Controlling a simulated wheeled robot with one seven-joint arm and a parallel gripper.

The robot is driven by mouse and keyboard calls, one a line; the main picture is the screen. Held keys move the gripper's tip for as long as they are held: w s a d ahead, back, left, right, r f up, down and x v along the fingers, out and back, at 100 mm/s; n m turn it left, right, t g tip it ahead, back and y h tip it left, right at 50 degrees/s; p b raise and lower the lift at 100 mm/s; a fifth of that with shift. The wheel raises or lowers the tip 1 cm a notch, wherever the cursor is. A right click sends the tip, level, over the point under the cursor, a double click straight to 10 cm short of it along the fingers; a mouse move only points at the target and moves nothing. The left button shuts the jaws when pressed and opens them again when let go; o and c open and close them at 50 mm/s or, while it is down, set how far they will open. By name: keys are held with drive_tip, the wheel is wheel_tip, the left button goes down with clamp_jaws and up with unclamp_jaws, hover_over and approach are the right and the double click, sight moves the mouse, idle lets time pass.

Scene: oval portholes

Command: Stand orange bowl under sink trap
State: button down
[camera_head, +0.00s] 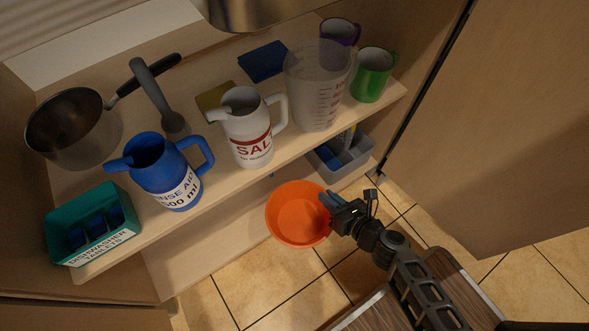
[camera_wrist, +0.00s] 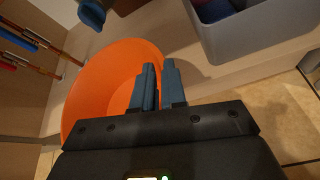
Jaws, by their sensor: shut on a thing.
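The orange bowl (camera_head: 297,215) is in front of the lower opening of the cabinet, above the tiled floor, with its open side up. My gripper (camera_head: 328,203) is shut on the bowl's right rim. In the wrist view the bowl (camera_wrist: 105,75) fills the left middle, and the blue fingers of my gripper (camera_wrist: 158,88) pinch its near right edge. The bowl looks empty. I cannot tell whether its base touches anything. A blue piece (camera_wrist: 92,13) at the top of the wrist view may be part of the sink trap; the trap is not clear in either view.
A grey caddy (camera_head: 342,160) stands on the lower level, right of the bowl. The shelf above holds a pot (camera_head: 72,130), blue jug (camera_head: 163,172), white salt jug (camera_head: 247,130), measuring jug (camera_head: 315,85), green mug (camera_head: 372,75) and teal tablet box (camera_head: 92,225). An open door (camera_head: 490,120) is at right.

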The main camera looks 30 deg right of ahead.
drive_tip(key=r+b+x, duration=0.1)
drive_tip(key=x, duration=0.4)
drive_tip(key=b+x, duration=0.1)
drive_tip(key=x, duration=0.4)
drive_tip(key=w+r+b+x, duration=0.1)
drive_tip(key=b+x, duration=0.1)
drive_tip(key=x, duration=0.3)
drive_tip(key=shift+w+a+r, duration=0.2)
drive_tip(key=shift+w, duration=0.1)
drive_tip(key=shift+r, duration=0.1)
drive_tip(key=c, duration=1.6)
unclamp_jaws()
drive_tip(key=shift+c, duration=0.2)
drive_tip(key=o, duration=0.5)
drive_tip(key=shift+c, duration=0.2)
